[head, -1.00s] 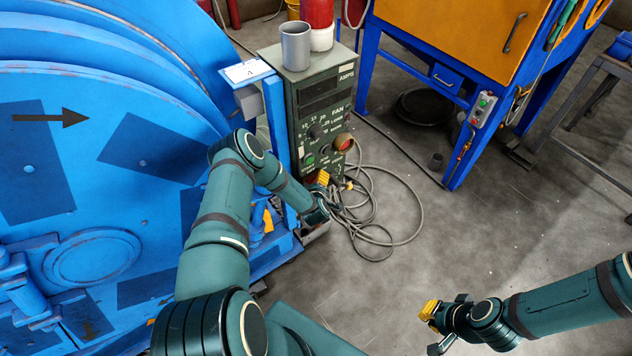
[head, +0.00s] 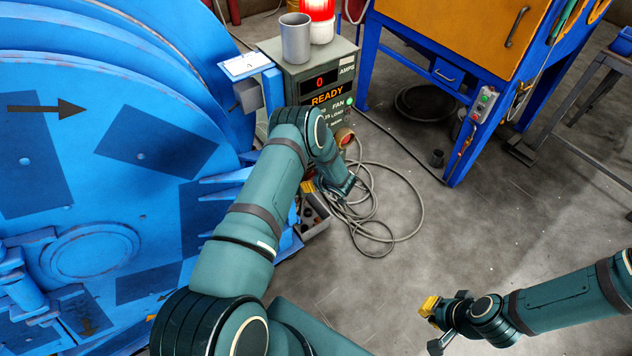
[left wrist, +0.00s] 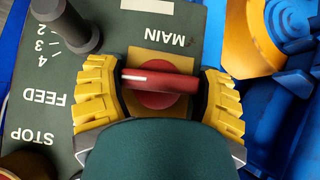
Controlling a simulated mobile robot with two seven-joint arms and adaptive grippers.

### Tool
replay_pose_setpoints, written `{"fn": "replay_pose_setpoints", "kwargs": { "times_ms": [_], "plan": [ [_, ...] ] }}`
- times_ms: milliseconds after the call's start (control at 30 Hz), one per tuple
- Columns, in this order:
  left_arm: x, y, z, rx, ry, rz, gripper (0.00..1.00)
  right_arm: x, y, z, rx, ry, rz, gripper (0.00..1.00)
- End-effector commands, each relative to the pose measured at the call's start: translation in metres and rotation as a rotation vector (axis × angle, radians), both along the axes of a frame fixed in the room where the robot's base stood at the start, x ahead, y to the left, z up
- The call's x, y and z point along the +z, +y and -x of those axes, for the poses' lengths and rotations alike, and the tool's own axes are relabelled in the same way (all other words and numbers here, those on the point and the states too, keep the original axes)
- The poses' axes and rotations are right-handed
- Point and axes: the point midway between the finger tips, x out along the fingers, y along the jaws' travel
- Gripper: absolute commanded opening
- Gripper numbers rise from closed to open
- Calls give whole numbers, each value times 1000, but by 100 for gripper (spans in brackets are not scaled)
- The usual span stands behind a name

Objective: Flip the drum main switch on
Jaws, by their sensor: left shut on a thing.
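The grey-green control box (head: 345,62) stands beside the blue drum machine (head: 140,180) in the head view. Its display (head: 325,90) is lit, with a red 0 and the word READY. In the left wrist view, the red main switch (left wrist: 160,82) sits on a yellow plate under the label MAIN. Its handle lies nearly level across the picture. My left gripper (left wrist: 158,95) has its yellow fingers on both sides of the handle, shut on it. In the head view my left arm hides the switch. My right gripper (head: 431,322) is at the lower right, away from the box; its jaw opening is unclear.
A grey cup (head: 296,40) and a lit red beacon (head: 319,18) stand on the box. Grey cable (head: 385,245) lies coiled on the floor. An orange cabinet on blue legs (head: 465,150) stands behind.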

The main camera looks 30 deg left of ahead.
Motion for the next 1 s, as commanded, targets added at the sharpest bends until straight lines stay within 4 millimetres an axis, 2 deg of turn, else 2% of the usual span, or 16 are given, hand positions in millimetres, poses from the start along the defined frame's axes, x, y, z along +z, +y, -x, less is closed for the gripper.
{"fn": "replay_pose_setpoints", "kwargs": {
  "times_ms": [667,700,733,767,1000],
  "plan": [
    [2,1,-1,-1,54,-27,35,-4,0,-1,-1,-3,0,0],
    [2,1,-1,-1,54,-27,84,-4,0,-1,-1,-3,0,0],
    [2,1,-1,-1,54,-27,94,-4,0,-1,-1,-3,0,0],
    [2,1,-1,0,53,-26,100,-4,0,-1,-1,-3,0,0],
    [1,0,0,0,54,-25,100,-4,0,-1,-1,-3,0,0]
  ]
}}
